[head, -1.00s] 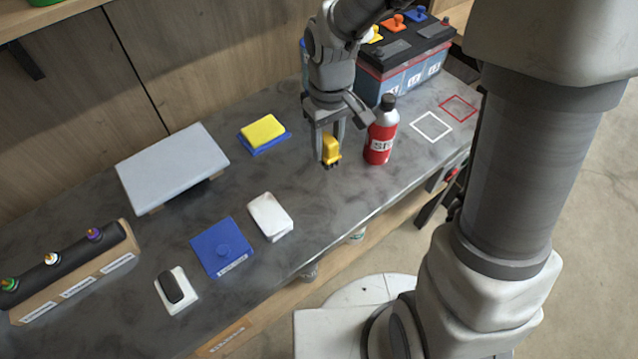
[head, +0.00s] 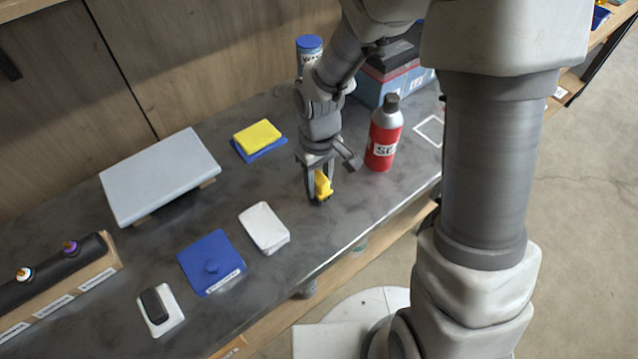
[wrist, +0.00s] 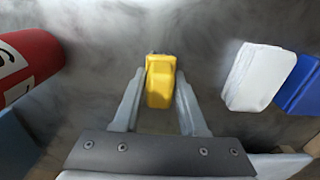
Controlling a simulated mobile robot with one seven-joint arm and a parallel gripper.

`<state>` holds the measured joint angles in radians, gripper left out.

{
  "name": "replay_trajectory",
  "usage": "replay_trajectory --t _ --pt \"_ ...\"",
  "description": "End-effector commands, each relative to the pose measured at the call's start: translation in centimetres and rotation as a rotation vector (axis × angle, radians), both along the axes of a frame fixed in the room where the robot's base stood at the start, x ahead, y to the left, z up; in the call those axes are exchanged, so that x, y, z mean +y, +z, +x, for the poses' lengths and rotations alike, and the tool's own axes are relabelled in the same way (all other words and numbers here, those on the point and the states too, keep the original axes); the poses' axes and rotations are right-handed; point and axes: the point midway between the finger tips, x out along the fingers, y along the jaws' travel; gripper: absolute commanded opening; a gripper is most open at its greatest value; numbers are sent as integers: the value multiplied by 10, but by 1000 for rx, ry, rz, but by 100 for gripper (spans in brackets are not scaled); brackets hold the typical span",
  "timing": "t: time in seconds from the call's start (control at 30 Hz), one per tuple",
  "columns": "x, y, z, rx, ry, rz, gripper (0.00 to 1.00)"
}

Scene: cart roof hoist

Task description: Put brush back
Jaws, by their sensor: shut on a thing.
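The brush looks to be the small yellow block with a dark underside (head: 323,185), which also shows in the wrist view (wrist: 160,82). My gripper (head: 319,186) is shut on it, with one finger on each side, just above or at the grey worktop; I cannot tell whether it touches. In the wrist view the yellow block sits between the two fingertips (wrist: 158,90). A white rest with a dark pad (head: 160,308) lies at the front left of the worktop.
A red spray can (head: 384,140) stands close to the right of my gripper. A white block (head: 264,229) and a blue lidded plate (head: 211,262) lie to the left. A yellow sponge on a blue pad (head: 258,137) and a raised grey slab (head: 160,176) are behind.

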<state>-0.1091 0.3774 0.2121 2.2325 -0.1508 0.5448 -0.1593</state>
Motion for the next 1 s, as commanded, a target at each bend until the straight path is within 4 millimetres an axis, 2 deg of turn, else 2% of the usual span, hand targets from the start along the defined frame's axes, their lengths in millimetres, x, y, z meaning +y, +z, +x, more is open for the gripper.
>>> replay_trajectory --t 0.03,0.4,0.43,0.57,0.87,1.0 --pt "0 -5 0 1 0 -1 0" --pt "0 -9 0 -1 -1 0 0" --pt "0 -8 0 -1 -1 0 47" --pt "0 -7 0 -1 -1 0 70" --pt "0 -6 0 -1 -1 0 71" --pt "0 4 1 -2 -1 0 71"
